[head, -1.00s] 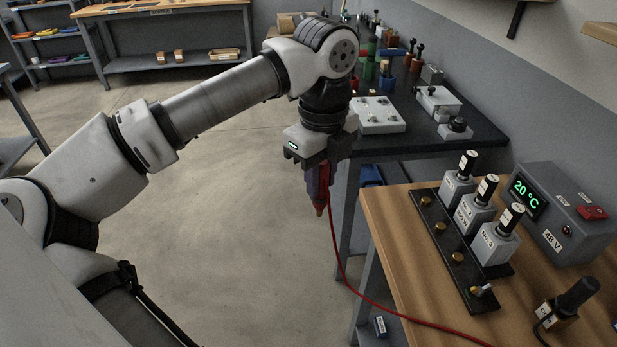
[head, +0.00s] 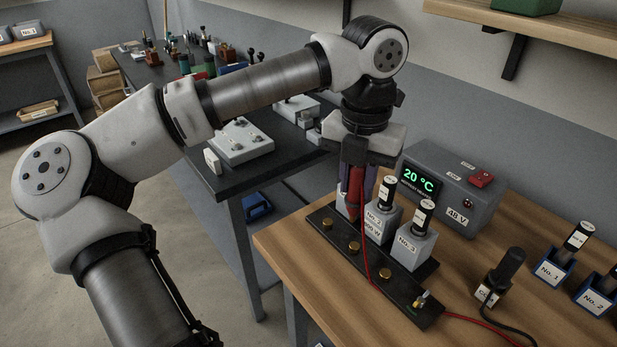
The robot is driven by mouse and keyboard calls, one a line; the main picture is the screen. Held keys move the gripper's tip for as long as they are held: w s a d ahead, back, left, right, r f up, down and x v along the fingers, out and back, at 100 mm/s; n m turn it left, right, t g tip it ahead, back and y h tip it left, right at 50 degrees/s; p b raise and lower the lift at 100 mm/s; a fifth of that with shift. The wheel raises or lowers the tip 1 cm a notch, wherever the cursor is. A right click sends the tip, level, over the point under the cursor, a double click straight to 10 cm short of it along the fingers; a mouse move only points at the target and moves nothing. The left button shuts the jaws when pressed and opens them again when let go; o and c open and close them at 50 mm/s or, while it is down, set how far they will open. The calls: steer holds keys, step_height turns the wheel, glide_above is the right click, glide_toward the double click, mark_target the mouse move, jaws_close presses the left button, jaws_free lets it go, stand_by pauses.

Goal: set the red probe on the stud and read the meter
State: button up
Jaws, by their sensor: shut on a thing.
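My gripper (head: 356,183) is shut on the red probe (head: 354,190) and holds it tip down over the far end of a black strip (head: 402,297). The strip bears brass studs (head: 354,247) along its near side. The probe is close to the far stud (head: 327,224), but I cannot tell whether its tip touches anything. A red cable (head: 367,265) hangs from the probe. A grey box (head: 455,190) behind has a green display (head: 421,180) reading 20 °C and a 48 V label; I cannot tell whether it is the meter.
Grey blocks No. 2 (head: 379,228) and No. 3 (head: 412,245) with black handles stand on the strip, close beside my gripper. A black-handled piece (head: 510,265) and blue blocks (head: 552,272) stand right on the wooden bench (head: 480,270). A dark bench (head: 200,160) lies left.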

mark_target(360, 209)
steer(key=shift+d+m, duration=0.6)
steer(key=shift+f+b, duration=2.55)
steer(key=shift+f, duration=0.35)
steer(key=shift+f+b, duration=0.2)
steer(key=shift+b, duration=0.2)
steer(key=shift+f+b, duration=0.35)
steer(key=shift+f, duration=0.05)
steer(key=shift+r, duration=0.1)
